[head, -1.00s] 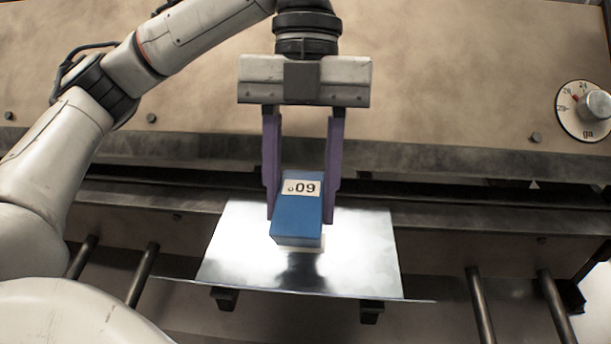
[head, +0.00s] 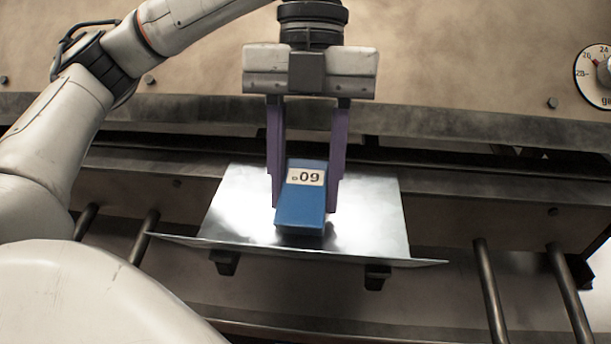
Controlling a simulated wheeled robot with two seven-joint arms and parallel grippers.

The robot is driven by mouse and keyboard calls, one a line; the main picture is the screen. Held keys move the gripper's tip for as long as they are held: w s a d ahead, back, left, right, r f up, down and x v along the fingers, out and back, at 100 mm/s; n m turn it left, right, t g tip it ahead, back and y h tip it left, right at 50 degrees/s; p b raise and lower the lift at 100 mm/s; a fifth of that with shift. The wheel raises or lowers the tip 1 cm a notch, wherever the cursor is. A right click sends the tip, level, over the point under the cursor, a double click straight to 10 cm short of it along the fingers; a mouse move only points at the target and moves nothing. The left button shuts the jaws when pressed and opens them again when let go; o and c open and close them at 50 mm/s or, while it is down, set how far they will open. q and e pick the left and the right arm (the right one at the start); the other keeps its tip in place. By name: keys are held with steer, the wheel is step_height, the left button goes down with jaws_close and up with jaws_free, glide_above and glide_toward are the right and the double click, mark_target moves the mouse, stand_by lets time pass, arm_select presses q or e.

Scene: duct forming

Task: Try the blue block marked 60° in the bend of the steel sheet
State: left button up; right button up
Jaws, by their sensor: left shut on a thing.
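The blue block (head: 301,208) carries a white label reading 60°, upside down in the head view. My left gripper (head: 304,203) is shut on it, with one purple finger on each side. The block is over the middle of the shiny steel sheet (head: 375,215). I cannot tell whether its underside touches the sheet. The sheet's near edge is bent along a line and shows as a narrow strip. The block is behind that bend, apart from it in the picture. My right gripper is not in view.
The sheet sticks out of a large tan machine (head: 430,60) and lies over two dark supports (head: 226,262). Dark metal rods (head: 490,290) stand out at both sides. A gauge dial (head: 597,75) is at the upper right.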

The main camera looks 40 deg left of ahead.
arm_select(q)
steer(key=shift+s+d+p, duration=0.2)
steer(key=shift+s+d, duration=0.1)
steer(key=shift+s, duration=0.2)
steer(key=shift+s+d+p, duration=0.2)
steer(key=shift+s+d, duration=0.1)
steer(key=shift+s, duration=0.2)
steer(key=shift+f, duration=0.15)
stand_by(0.5)
steer(key=shift+s+d+p, duration=0.15)
steer(key=shift+s+p, duration=0.05)
steer(key=shift+p, duration=0.3)
stand_by(0.9)
stand_by(0.7)
steer(key=shift+p+v, duration=0.35)
steer(key=shift+v, duration=2.6)
